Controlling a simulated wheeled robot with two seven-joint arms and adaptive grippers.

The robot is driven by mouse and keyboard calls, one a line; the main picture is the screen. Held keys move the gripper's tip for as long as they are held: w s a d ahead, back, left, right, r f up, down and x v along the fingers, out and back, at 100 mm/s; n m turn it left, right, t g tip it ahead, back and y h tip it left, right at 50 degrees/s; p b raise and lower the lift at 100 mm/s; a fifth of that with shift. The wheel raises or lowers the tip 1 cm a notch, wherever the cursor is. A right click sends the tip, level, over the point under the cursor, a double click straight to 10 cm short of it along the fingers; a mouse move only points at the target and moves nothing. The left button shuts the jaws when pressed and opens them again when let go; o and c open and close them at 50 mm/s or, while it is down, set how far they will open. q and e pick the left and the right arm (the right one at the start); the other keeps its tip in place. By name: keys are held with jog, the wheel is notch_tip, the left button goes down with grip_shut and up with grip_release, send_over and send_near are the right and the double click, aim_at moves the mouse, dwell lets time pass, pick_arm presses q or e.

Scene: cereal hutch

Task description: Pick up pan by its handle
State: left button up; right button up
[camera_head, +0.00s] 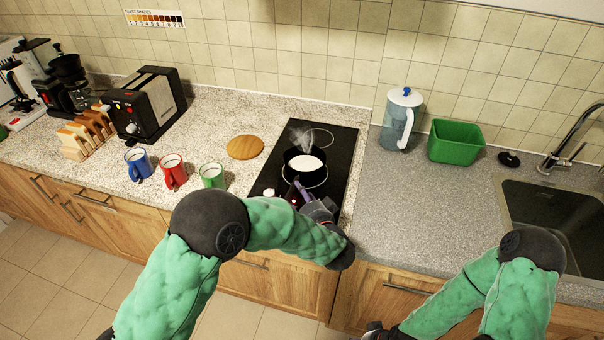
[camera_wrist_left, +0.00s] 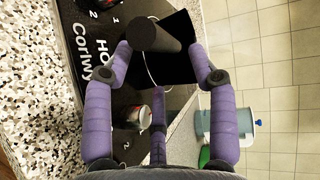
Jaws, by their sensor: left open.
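The black pan (camera_head: 304,162) stands on the dark hob, with a white liquid in it and steam rising. Its dark handle (camera_wrist_left: 153,36) shows in the left wrist view as a round bar between my open left fingertips, with a gap on each side. My left gripper (camera_head: 298,190) is at the near side of the pan and hides the handle in the head view. The dark pan body (camera_wrist_left: 181,30) shows behind the handle. My right gripper (camera_head: 375,328) is low at the bottom edge, mostly out of frame, away from the pan.
The black hob (camera_head: 340,150) has a metallic knob (camera_wrist_left: 138,116) near the left gripper. Blue (camera_head: 138,163), red (camera_head: 173,171) and green (camera_head: 212,175) mugs and a round wooden board (camera_head: 245,147) stand left. A jug (camera_head: 399,120), green tub (camera_head: 456,141) and sink (camera_head: 555,212) are right. Counter between is clear.

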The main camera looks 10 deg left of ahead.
aim_at(300, 177)
pick_arm(q)
jog(key=b+x, duration=0.2)
jog(key=x, duration=0.2)
jog(key=shift+w+a, duration=0.2)
jog(key=shift+w, duration=0.2)
jog(key=shift+w+a+b, duration=0.25)
jog(key=shift+w+b, duration=0.1)
jog(key=shift+w, duration=0.1)
grip_shut()
jog(key=shift+r, duration=0.2)
